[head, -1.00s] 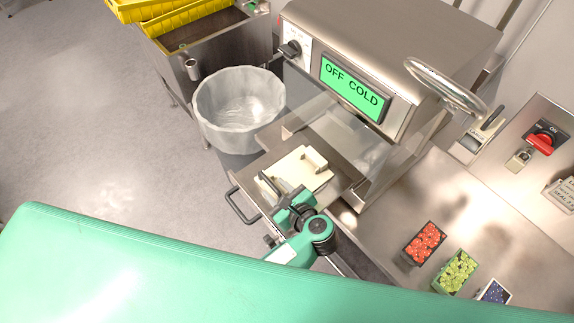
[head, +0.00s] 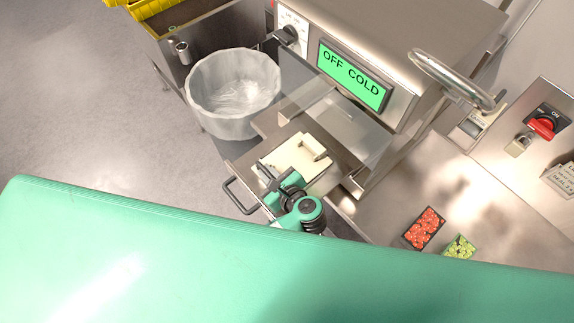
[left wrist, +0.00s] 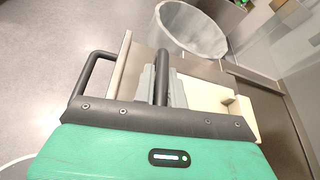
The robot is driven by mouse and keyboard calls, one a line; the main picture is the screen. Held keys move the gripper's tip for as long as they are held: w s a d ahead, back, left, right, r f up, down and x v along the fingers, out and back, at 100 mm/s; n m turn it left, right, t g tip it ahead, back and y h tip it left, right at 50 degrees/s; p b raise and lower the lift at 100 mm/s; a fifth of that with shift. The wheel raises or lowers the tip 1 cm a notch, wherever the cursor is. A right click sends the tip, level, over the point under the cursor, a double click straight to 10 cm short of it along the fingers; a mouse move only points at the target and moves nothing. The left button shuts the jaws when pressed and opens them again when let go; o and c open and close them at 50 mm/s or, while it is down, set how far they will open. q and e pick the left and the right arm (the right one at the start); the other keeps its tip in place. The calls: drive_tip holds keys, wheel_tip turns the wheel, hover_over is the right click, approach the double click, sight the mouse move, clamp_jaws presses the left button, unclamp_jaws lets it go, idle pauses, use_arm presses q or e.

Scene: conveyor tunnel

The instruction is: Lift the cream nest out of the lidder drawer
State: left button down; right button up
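The cream nest (head: 298,152) is a pale block with a raised piece at its right end, in the pulled-out metal lidder drawer (head: 247,163). I cannot tell whether it is clear of the drawer floor. My left gripper (head: 276,182) is at its near left side. In the left wrist view, the grey fingers of the left gripper (left wrist: 162,88) close on both sides of a dark bar (left wrist: 162,66) beside the cream nest (left wrist: 205,95). This bar appears to be the nest's handle. My right gripper is not in view.
The lidder's display (head: 352,76) reads "OFF COLD". A clear guard (head: 350,130) stands over the drawer's back. A lined bin (head: 232,88) is left of it. Punnets of red (head: 425,228) and green fruit (head: 459,247) stand on the right counter. My green body fills the front.

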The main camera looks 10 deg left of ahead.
use_arm(q)
drive_tip(key=c, duration=2)
unclamp_jaws()
clamp_jaws()
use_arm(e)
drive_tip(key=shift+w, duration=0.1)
use_arm(q)
drive_tip(key=shift+r, duration=0.15)
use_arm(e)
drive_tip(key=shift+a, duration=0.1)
use_arm(q)
drive_tip(key=shift+r, duration=0.65)
drive_tip(key=shift+r+p, duration=0.3)
drive_tip(key=shift+r, duration=0.45)
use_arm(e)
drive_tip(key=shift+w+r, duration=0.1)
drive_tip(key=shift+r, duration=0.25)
use_arm(q)
drive_tip(key=shift+r+p, duration=0.6)
drive_tip(key=shift+r, duration=0.7)
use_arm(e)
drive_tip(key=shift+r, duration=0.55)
